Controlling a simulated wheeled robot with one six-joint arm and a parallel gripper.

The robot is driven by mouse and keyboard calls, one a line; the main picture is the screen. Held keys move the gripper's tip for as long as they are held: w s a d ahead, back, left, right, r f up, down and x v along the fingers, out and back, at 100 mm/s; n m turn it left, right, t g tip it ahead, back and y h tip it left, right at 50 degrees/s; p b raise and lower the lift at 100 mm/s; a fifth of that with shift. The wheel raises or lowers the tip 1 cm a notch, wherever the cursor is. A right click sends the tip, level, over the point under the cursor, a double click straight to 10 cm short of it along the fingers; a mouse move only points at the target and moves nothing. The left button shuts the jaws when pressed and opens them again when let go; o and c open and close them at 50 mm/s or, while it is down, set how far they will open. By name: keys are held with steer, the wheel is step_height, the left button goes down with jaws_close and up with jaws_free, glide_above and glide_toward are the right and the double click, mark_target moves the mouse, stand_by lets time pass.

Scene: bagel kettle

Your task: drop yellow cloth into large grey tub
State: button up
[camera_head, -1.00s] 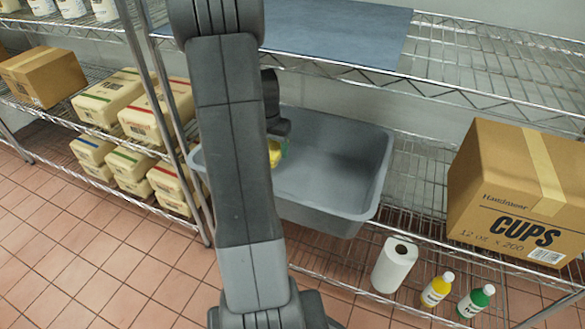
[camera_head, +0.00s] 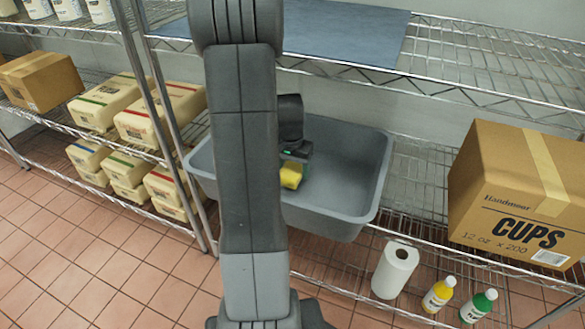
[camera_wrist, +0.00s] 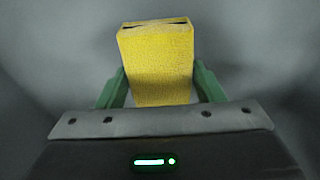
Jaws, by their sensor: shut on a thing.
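The yellow cloth (camera_head: 291,175) shows in the head view as a small folded block at my gripper (camera_head: 296,160), over the large grey tub (camera_head: 345,225). In the wrist view the yellow cloth (camera_wrist: 157,62) stands between the green fingers of my gripper (camera_wrist: 160,88), which are shut on it. The grey tub fills the background there. The cloth appears within the tub's opening; whether it touches the bottom cannot be told. My arm hides the left part of the tub in the head view.
The tub sits on a wire shelf, under an upper shelf with a blue-grey mat (camera_head: 340,30). A cups carton (camera_head: 520,195) stands to the right. Wrapped packs (camera_head: 160,112) are on the left.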

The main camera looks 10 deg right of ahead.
mark_target(291, 170)
steer(key=shift+f+b, duration=0.3)
steer(key=shift+f, duration=0.3)
steer(key=o, duration=0.9)
steer(key=shift+o, duration=0.2)
steer(key=shift+r, duration=0.15)
steer(key=r+p, duration=0.1)
steer(key=r, duration=0.1)
steer(key=r+p, duration=0.1)
steer(key=r, duration=0.2)
steer(key=r+p, duration=0.1)
steer(key=r, duration=0.2)
steer(key=shift+s+a+r, duration=0.25)
steer(key=shift+s+a, duration=0.05)
steer(key=shift+s, duration=0.1)
steer(key=f+b, duration=0.1)
steer(key=f, duration=0.2)
steer(key=f+b, duration=0.1)
steer(key=f, duration=0.2)
steer(key=f+b, duration=0.1)
steer(key=f, duration=0.2)
steer(key=shift+w+d, duration=0.25)
steer(key=shift+w, duration=0.15)
steer(key=shift+r+p, duration=0.4)
steer(key=shift+r, duration=0.3)
